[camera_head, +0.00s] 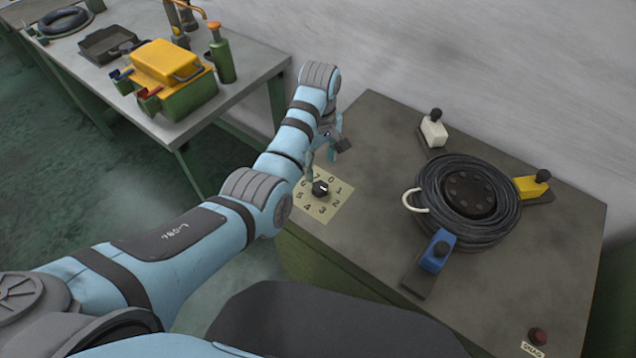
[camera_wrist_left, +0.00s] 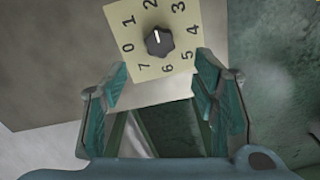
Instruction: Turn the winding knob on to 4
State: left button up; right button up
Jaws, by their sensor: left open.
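The winding knob (camera_head: 320,188) is a small black dial on a cream plate (camera_head: 312,211) numbered 0 to 7, on the top of the grey-brown machine table. In the left wrist view the knob (camera_wrist_left: 159,42) shows a white mark pointing up, roughly at 2; the 4 is on the plate's right side. My left gripper (camera_head: 325,158) is over the plate's far edge, close to the knob. In the wrist view its green fingers (camera_wrist_left: 162,72) are wide apart and empty, with the knob beyond the tips and not gripped. My right gripper is not in view.
A black cable coil (camera_head: 432,190) lies on the table around a hub, with white (camera_head: 433,131), yellow (camera_head: 530,187) and blue (camera_head: 437,252) clamps around it. A tool bench (camera_head: 252,67) stands at the left.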

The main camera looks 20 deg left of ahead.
aim_at(318, 185)
pick_arm(q)
notch_tip(318, 185, down, 9)
jog(key=shift+w+f+b, duration=0.1)
jog(key=shift+b, duration=0.9)
jog(key=shift+c, duration=0.3)
jog(key=c, duration=1)
jog(key=shift+a, duration=0.15)
jog(key=shift+c, duration=0.5)
jog(key=shift+m, duration=0.3)
